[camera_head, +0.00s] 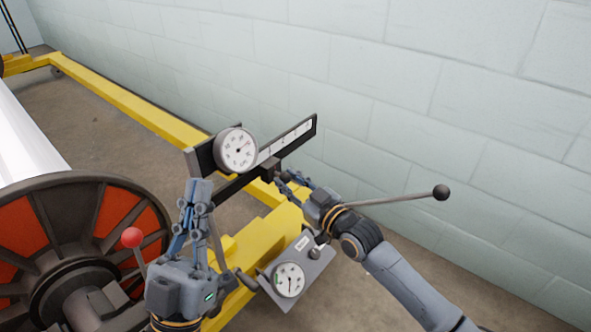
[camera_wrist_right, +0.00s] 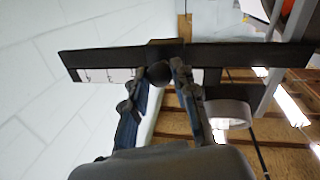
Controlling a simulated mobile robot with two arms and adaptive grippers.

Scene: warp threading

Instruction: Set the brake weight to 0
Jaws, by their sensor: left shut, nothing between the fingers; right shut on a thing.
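The dark brake beam (camera_head: 222,189) with a white numbered scale (camera_head: 285,140) slopes up to the right before the wall. The brake weight (camera_head: 268,171) is a small dark block on the beam, near the lower-left end of the scale. In the right wrist view, the weight (camera_wrist_right: 165,45) wraps the beam with a round knob (camera_wrist_right: 160,72) below it. My right gripper (camera_head: 280,179) is shut on this knob; its fingers also show in the right wrist view (camera_wrist_right: 160,78). My left gripper (camera_head: 200,187) is shut and empty, pointing up beside the beam's left end. The scale marks are too small to read.
A round dial (camera_head: 237,149) sits over the beam's left part. A lower panel carries another gauge (camera_head: 289,279). A black-ball lever (camera_head: 441,192) extends right behind my right wrist. A red-ball lever (camera_head: 132,237) and a large red-and-black flange (camera_head: 85,235) stand left. Yellow frame rails (camera_head: 130,106) cross the floor.

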